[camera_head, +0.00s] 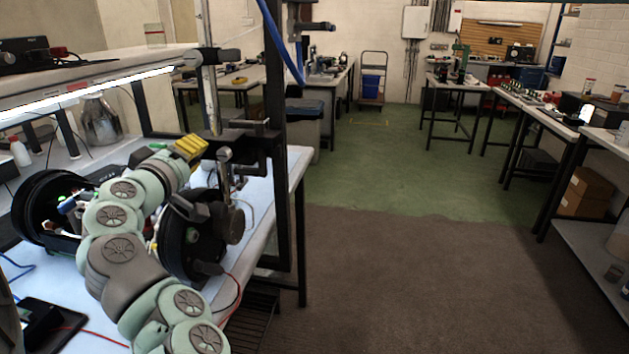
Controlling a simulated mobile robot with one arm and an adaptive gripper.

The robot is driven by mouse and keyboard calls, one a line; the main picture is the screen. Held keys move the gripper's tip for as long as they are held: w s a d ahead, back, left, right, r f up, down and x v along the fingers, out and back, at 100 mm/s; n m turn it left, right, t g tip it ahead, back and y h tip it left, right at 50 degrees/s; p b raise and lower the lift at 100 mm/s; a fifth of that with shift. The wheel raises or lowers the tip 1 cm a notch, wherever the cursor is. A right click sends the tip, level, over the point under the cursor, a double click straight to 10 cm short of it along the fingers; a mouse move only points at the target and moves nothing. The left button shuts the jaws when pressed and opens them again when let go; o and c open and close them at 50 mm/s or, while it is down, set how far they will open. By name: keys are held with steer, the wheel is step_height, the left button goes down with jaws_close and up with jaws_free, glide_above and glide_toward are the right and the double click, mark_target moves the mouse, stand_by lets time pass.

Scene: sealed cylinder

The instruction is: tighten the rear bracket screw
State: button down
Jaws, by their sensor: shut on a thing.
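My green and grey arm rises from the lower left over the bench. My gripper (181,158) is at its upper end, shut on a yellow ribbed block (190,147) that looks like a tool handle; the fingers are hard to make out. A black round housing (190,245) stands on the bench, partly behind my arm, with dark metal parts at its right side. A second black round housing (38,200) is open at the left, with wiring and a green light inside. I cannot make out the rear bracket or its screw.
The white bench (278,178) has a black upright frame (283,225) at its right edge. A metal post stands close to the right of the yellow block. Red and blue wires and a black tray (62,322) lie in front. The floor (420,270) to the right is clear.

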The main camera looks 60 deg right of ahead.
steer(key=shift+r, duration=0.15)
stand_by(0.4)
steer(key=c, duration=0.8)
jaws_free()
steer(key=shift+o, duration=0.2)
steer(key=shift+a, duration=0.15)
steer(key=v, duration=1.1)
steer(key=shift+s+a, duration=0.15)
steer(key=shift+a, duration=0.25)
